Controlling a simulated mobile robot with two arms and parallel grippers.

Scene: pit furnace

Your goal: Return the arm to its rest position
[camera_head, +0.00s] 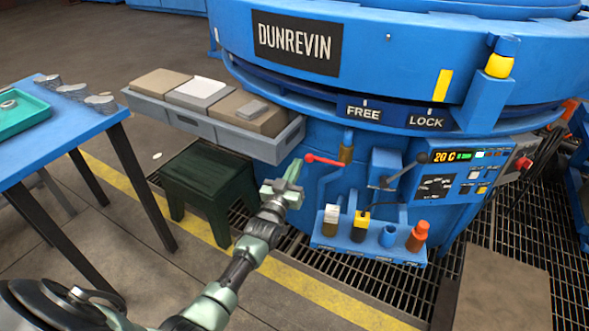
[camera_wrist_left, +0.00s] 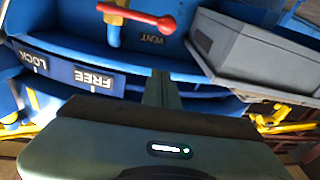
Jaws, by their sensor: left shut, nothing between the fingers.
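My left arm comes in from the bottom left in the head view, reaching toward the blue pit furnace (camera_head: 350,180). My left gripper (camera_head: 290,176) is shut and empty. It is in front of the furnace, close to the red-handled lever (camera_head: 322,160) and just below the grey tray's corner. In the left wrist view the gripper body fills the lower part, with the red lever (camera_wrist_left: 150,20) and the FREE and LOCK labels (camera_wrist_left: 92,78) beyond it. The labels appear upside down there. I cannot tell from these views whether the gripper touches anything. My right gripper is not in view.
A grey tray (camera_head: 200,122) with several boxes juts from the furnace. A dark green stool (camera_head: 208,185) stands below it. A blue table (camera_head: 60,132) with a teal tray (camera_head: 22,112) is at left. A shelf (camera_head: 365,248) with several small items and a control panel (camera_head: 452,175) are at right.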

